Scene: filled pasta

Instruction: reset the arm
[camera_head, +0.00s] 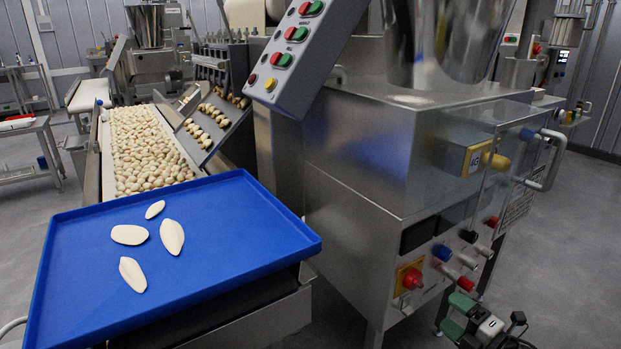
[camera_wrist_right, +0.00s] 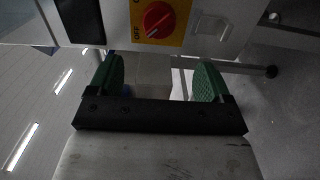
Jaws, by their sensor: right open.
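My right gripper (camera_head: 457,316) is at the bottom right of the head view, low in front of the steel machine (camera_head: 365,165). Its two green fingers are apart. In the right wrist view the gripper (camera_wrist_right: 157,80) is open with nothing between the fingers, and a red rotary switch on a yellow plate (camera_wrist_right: 158,18) shows beyond them. The same switch (camera_head: 410,279) is on the machine's front in the head view. My left gripper is in neither view.
A blue tray (camera_head: 215,235) with several pale flat pieces (camera_head: 130,234) stands at the left, in front of a conveyor full of pasta pieces (camera_head: 145,145). A handle (camera_head: 548,160) and several knobs stick out from the machine. The grey floor (camera_head: 570,250) at the right is clear.

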